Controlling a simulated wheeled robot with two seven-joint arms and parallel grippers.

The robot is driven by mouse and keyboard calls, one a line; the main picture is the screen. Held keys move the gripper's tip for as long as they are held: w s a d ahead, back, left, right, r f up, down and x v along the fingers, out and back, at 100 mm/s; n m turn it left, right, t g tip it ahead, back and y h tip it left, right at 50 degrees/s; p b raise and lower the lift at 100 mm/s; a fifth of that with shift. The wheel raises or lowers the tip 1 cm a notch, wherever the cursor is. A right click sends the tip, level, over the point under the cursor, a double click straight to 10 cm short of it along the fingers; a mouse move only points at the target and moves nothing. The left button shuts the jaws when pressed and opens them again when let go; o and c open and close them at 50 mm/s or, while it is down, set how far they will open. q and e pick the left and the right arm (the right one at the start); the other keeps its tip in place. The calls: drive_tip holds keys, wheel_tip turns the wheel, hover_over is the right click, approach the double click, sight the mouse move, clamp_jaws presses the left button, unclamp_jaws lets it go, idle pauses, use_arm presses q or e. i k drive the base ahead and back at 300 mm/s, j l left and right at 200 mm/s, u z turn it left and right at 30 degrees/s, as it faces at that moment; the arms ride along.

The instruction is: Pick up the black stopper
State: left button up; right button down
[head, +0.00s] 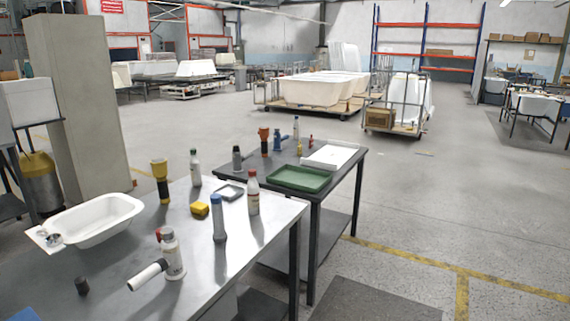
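A small black cylindrical piece, which looks like the black stopper (82,286), stands upright on the near metal table (115,285) at the lower left in the head view. It is apart from the things around it. Neither of my grippers shows in the head view.
Near the stopper are a white tub shell (97,222), a white roll (148,275) and a white bottle (172,256). A second table holds a green tray (299,179).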

sight(82, 285)
drive_tip(key=u, duration=1.3)
drive_tip(key=i+l+z, duration=0.15)
drive_tip(key=z, duration=0.3)
drive_tip(key=i+z, duration=0.2)
drive_tip(key=z, duration=0.3)
